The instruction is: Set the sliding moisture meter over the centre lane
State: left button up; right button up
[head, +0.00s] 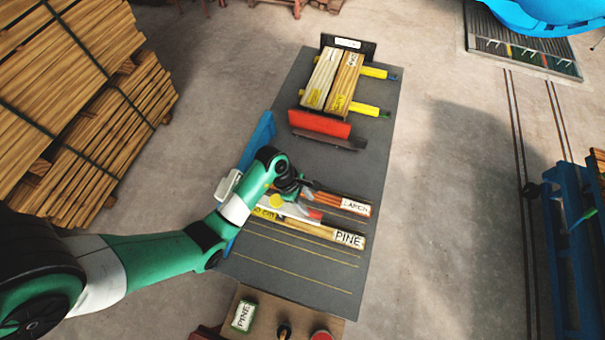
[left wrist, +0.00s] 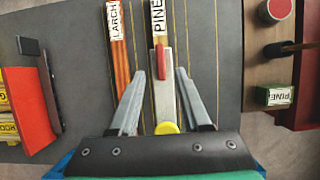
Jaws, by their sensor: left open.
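The moisture meter, a long pale bar with a red tip and a yellow knob, shows in the head view (head: 295,210) and the left wrist view (left wrist: 163,95). In the wrist view it lines up with the PINE board (left wrist: 157,17) and covers part of it; whether it touches the board is unclear. The LARCH board (left wrist: 118,50) lies beside it. My left gripper (head: 291,190) is above the meter. In the wrist view its open fingers (left wrist: 160,72) are on both sides of the bar, with gaps visible. My right gripper is out of view.
A rack with a red front (head: 320,124) holds boards at the table's far end. A blue rail (head: 257,140) runs along the left edge. Bare lanes with yellow lines (head: 290,262) lie nearer. A PINE-marked box (head: 243,315) stands at the near end.

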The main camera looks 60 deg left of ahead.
pick_arm(q)
jog(key=v, duration=0.4)
jog(key=shift+s+r, duration=0.1)
jog(key=shift+r, duration=0.15)
